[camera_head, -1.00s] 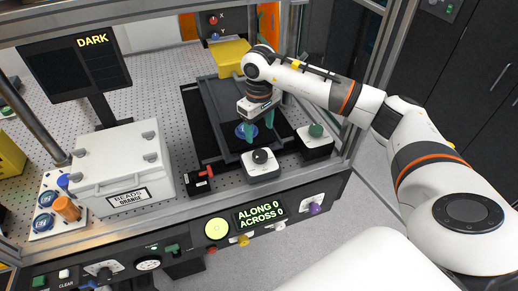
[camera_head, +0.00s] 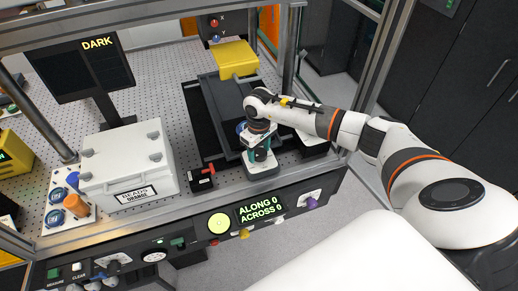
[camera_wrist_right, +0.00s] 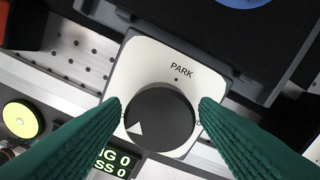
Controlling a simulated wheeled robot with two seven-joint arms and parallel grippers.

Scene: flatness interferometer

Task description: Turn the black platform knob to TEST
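The black platform knob (camera_wrist_right: 160,122) is round and sits on a pale square plate (camera_wrist_right: 190,69) marked PARK, with a dot below the word. A white triangular mark on the knob is at its lower left in the right wrist view, away from that dot. My right gripper (camera_wrist_right: 160,107) is open, with its green fingers on either side of the knob, very close to it; I cannot tell if they touch. In the head view my right gripper (camera_head: 261,160) points down over the knob's box (camera_head: 263,173) and hides the knob. My left gripper is not in view.
A dark platform (camera_head: 232,97) lies behind the knob. A small dark box with a red lever (camera_head: 202,178) stands to its left, beside a white case (camera_head: 127,167). The front panel display (camera_head: 260,210) reads ALONG 0, ACROSS 0. A monitor (camera_head: 80,68) reads DARK.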

